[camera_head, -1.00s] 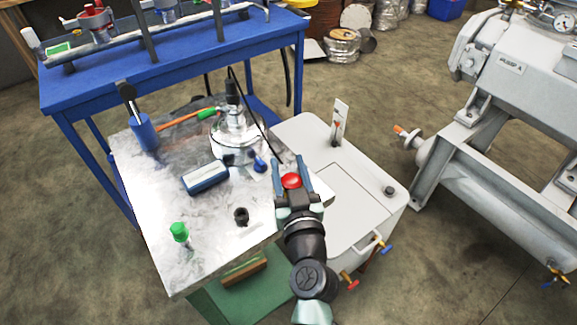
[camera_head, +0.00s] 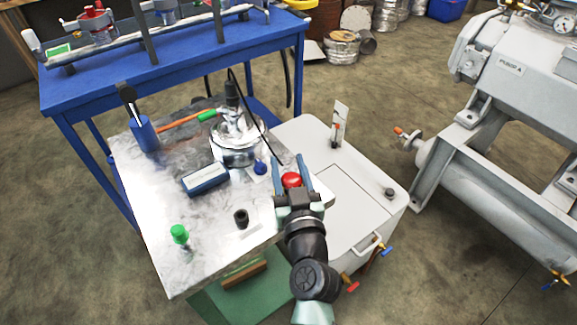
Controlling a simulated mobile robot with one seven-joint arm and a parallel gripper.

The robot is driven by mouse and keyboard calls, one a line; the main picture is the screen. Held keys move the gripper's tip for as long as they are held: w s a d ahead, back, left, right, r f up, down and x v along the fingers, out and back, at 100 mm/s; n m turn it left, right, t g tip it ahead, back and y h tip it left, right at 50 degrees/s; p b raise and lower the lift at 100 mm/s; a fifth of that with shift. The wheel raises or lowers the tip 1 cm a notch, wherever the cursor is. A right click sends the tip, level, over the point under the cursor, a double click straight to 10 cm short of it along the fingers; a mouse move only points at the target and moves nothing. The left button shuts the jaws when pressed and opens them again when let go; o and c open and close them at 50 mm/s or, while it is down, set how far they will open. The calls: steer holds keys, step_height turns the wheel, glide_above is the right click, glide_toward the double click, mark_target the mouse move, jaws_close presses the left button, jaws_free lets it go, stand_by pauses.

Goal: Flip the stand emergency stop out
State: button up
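The emergency stop (camera_head: 291,180) shows as a round red button at the right edge of the metal-topped table, close to the white cabinet. My gripper (camera_head: 290,164) reaches in from the front, with its two blue-grey fingers spread apart. The red button sits between the fingers, with a visible gap on each side. I cannot tell whether either finger touches it. The stand or base under the button is hidden by my gripper.
The metal-topped table (camera_head: 158,228) holds a glass vessel (camera_head: 236,152), a blue box (camera_head: 205,179), a black knob (camera_head: 241,218), a green-capped item (camera_head: 180,234) and a blue holder (camera_head: 144,134). A white cabinet (camera_head: 345,210) adjoins it on the right. A blue bench (camera_head: 150,80) stands behind.

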steer(key=shift+o, duration=0.9)
steer(key=shift+r, duration=0.3)
steer(key=shift+s+f, duration=0.1)
steer(key=shift+s, duration=0.05)
steer(key=s+d+b, duration=0.2)
steer(key=s, duration=1)
steer(key=shift+s+d, duration=0.15)
steer(key=shift+s, duration=0.1)
